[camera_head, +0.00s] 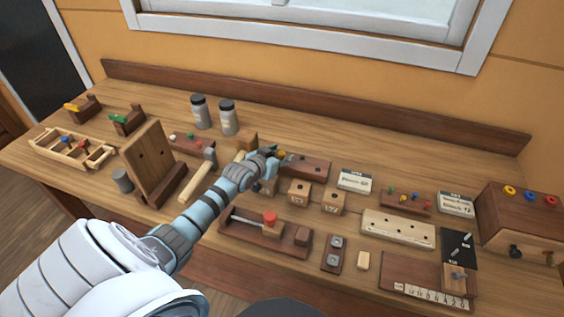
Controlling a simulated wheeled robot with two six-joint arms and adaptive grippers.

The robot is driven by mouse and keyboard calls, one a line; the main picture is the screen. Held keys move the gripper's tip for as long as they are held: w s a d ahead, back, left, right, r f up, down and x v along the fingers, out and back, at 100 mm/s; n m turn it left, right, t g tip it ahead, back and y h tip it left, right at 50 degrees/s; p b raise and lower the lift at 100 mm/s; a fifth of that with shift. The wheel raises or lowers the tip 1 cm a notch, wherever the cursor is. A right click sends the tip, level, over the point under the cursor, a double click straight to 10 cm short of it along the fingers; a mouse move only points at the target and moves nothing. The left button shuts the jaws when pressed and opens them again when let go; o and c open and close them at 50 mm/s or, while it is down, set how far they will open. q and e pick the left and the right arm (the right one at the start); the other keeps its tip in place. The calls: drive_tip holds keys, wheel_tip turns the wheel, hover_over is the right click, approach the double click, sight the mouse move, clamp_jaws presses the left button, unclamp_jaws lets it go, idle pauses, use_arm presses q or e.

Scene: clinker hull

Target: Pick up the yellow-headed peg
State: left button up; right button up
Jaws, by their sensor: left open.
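My left gripper (272,154) reaches in from the left over the middle of the bench. It is open. A small yellow head, which looks like the yellow-headed peg (282,154), shows right at its fingertips. It is at the left end of a dark wooden block (308,166). The fingers partly hide the peg and that end of the block, so I cannot tell whether they touch it. My right gripper is not in view.
A red-knobbed fixture (262,230) lies in front. A rack with several coloured pegs (406,202) is to the right.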

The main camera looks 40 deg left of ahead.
use_arm(q)
drive_tip(key=shift+c, duration=1.1)
drive_tip(key=c, duration=0.6)
